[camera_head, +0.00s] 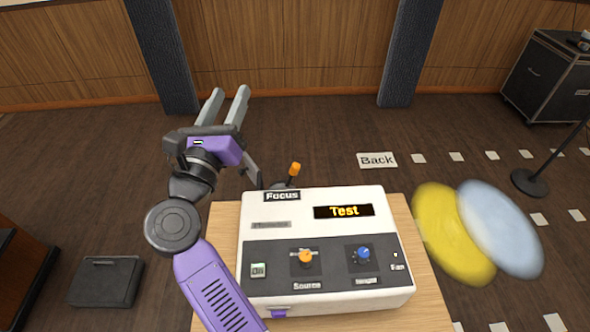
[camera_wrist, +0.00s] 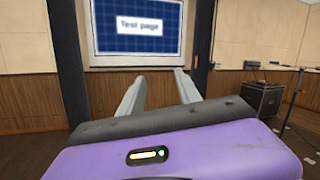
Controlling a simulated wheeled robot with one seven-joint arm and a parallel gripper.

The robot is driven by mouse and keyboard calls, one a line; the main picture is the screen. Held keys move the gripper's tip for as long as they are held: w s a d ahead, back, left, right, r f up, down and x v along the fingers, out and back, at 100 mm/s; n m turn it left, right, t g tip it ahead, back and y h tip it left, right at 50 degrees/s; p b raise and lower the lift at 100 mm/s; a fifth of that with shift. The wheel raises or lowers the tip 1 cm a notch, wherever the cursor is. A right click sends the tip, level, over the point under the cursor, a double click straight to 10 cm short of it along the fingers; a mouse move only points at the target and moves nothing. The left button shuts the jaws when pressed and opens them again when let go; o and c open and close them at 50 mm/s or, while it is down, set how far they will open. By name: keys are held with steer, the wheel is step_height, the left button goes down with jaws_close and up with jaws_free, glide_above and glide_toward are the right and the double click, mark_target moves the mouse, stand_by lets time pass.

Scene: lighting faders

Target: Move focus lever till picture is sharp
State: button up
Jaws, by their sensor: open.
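A white and dark-grey console (camera_head: 262,222) stands on a small wooden table (camera_head: 428,300). Its far left corner carries the label "Focus" (camera_head: 282,196). A lever with an orange tip (camera_head: 294,169) rises just behind that label. My gripper (camera_head: 226,93) is open and empty, above and to the left of the lever, pointing away from the console and not touching it. In the wrist view the open fingers (camera_wrist: 160,88) show with nothing between them. Beyond them a blue gridded screen (camera_wrist: 137,50) reads "Test page"; its text looks blurred.
The console has an orange "Source" knob (camera_head: 306,258), a blue knob (camera_head: 363,253) and a display (camera_head: 343,211) reading "Test". Blurry yellow (camera_head: 445,235) and pale blue (camera_head: 505,225) light patches lie at the right. A black case (camera_head: 106,281) lies on the floor at left.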

steer(key=s+d+f+m+g+h, duration=0.1)
steer(key=d+f+m+g+h, duration=0.25)
steer(key=f+m+g, duration=0.35)
steer(key=m+g, duration=0.3)
steer(key=m, duration=0.1)
glide_toward(293, 169)
steer(key=x, duration=0.3)
steer(key=shift+f+h, duration=0.25)
steer(key=shift+p+x, duration=0.75)
steer(key=shift+x, duration=3.1)
steer(key=shift+w+r, duration=0.1)
steer(key=shift+w, duration=0.05)
jaws_close()
